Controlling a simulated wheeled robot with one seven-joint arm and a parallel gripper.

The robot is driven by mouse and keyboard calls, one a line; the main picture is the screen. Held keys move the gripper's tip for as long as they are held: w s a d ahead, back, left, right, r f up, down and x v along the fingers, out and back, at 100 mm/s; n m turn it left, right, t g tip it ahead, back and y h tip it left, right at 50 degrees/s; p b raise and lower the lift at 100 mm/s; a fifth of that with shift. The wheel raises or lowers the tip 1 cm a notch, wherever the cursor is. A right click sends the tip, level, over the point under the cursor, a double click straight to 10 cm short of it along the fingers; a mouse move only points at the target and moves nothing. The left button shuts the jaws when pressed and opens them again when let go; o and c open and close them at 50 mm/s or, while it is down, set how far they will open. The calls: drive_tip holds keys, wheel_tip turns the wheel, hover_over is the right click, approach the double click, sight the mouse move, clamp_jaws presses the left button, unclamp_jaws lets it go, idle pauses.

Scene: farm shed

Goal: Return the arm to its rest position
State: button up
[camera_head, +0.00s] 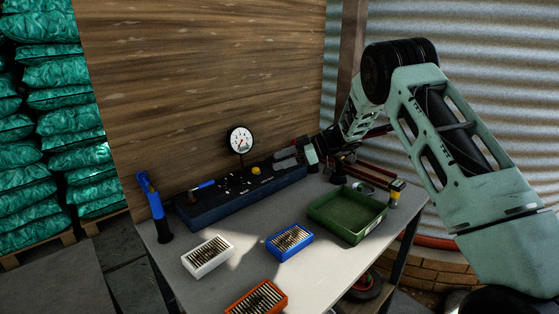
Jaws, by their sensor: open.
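My arm comes in from the right edge, bends at a black joint and reaches down to the left over the back of the workbench (330,273). My gripper (285,158) is at its end, above the right part of a long dark blue block (235,198). It is open. I see nothing held between the fingers, though they are small here. Whether the fingers touch the block I cannot tell.
A round gauge (240,139) stands behind the block. A blue-handled tool (152,205) stands at the left. White (208,256), blue (289,242) and orange (257,299) boxes and a green tray (346,214) lie in front. A wooden wall (200,80) rises behind.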

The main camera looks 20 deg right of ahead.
drive_tip(key=w+a+r+m+t+h+p, duration=0.2)
drive_tip(key=w+a+r+t, duration=0.15)
drive_tip(key=a+r, duration=0.45)
drive_tip(key=s+a+r+m+h+p, duration=0.1)
drive_tip(key=s+a+r+m+h, duration=0.3)
drive_tip(key=s+a, duration=0.6)
drive_tip(key=s+a+f+g+h+p, duration=0.1)
drive_tip(key=s+g, duration=0.4)
drive_tip(key=s, duration=1.5)
drive_tip(key=s+a+f+n+g+h+p, duration=0.1)
drive_tip(key=s+g+h, duration=0.3)
drive_tip(key=s, duration=1.6)
drive_tip(key=shift+s+f+g+h+p, duration=0.3)
drive_tip(key=shift+g+p, duration=0.05)
